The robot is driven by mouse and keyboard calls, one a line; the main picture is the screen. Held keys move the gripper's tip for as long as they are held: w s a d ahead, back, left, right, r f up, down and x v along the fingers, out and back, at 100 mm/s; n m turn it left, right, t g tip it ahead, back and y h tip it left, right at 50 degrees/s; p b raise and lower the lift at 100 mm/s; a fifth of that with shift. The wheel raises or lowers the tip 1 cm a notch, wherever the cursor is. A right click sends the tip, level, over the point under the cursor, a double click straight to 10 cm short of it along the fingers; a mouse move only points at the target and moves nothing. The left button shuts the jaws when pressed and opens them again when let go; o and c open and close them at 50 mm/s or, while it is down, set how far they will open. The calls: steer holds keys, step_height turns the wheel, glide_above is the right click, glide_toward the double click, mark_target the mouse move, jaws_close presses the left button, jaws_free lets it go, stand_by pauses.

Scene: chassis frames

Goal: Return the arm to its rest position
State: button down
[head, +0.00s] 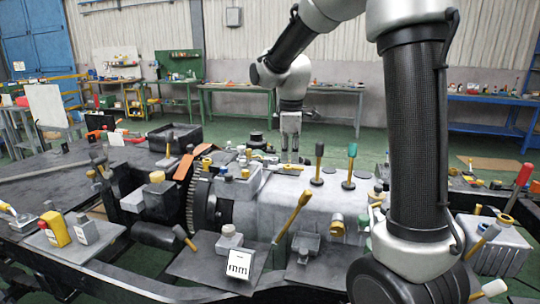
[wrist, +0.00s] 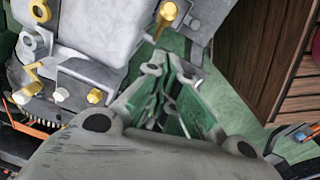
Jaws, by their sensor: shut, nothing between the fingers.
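My arm rises on the right of the head view, bends over at the top and reaches back to the centre. My gripper (head: 290,146) hangs down there, above the far side of the chassis frame (head: 150,285). In the wrist view my gripper (wrist: 156,68) has its fingertips close together with nothing between them. Below them is green floor and part of a grey machine block (wrist: 95,25). The gripper seems clear of the parts, but the exact gap cannot be told.
The chassis carries several upright levers, including a green-topped one (head: 350,165) and a yellow-handled one (head: 293,215). A white label card (head: 238,264) stands in front.

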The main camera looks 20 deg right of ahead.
steer(key=s+d+r+m+t, duration=0.2)
steer(key=s+m, duration=0.4)
steer(key=s, duration=0.6)
steer(key=s+d+r+m+t, duration=0.1)
steer(key=s+d+r+m, duration=0.1)
steer(key=s+m, duration=0.5)
steer(key=s+r, duration=0.1)
steer(key=s, duration=0.5)
steer(key=shift+s+t, duration=0.25)
steer(key=shift+t, duration=0.15)
steer(key=shift+d, duration=0.2)
